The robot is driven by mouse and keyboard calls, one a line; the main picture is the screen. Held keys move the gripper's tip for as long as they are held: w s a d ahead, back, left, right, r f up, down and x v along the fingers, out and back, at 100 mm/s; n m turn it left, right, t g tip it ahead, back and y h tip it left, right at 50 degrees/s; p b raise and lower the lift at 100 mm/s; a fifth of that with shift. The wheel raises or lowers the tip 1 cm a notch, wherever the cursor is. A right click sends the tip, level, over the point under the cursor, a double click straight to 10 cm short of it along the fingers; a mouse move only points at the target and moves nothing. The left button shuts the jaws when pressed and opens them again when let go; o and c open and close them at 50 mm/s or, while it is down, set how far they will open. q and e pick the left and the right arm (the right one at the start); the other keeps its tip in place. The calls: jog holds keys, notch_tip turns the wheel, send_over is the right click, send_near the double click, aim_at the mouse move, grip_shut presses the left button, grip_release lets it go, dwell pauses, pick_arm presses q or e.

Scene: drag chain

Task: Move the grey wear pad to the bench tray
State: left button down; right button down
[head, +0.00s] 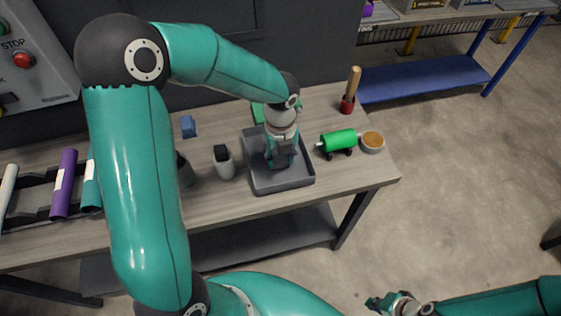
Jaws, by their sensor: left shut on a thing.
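The grey bench tray (297,183) sits on the wooden bench near its right part. My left gripper (281,160) points down over the tray, shut on a small dark grey block, which looks like the grey wear pad (286,147). The fingers hide part of the pad, and I cannot tell whether it touches the tray floor. My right gripper (378,304) is low at the bottom edge, away from the bench; its finger opening is too small to make out.
Coloured tubes, one purple (65,184), lie at left.

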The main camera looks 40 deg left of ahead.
pick_arm(q)
jog(key=shift+f, duration=1.2)
jog(key=shift+f, duration=0.1)
jog(key=c, duration=0.7)
grip_release()
jog(key=shift+o, duration=0.2)
notch_tip(320, 180, up, 12)
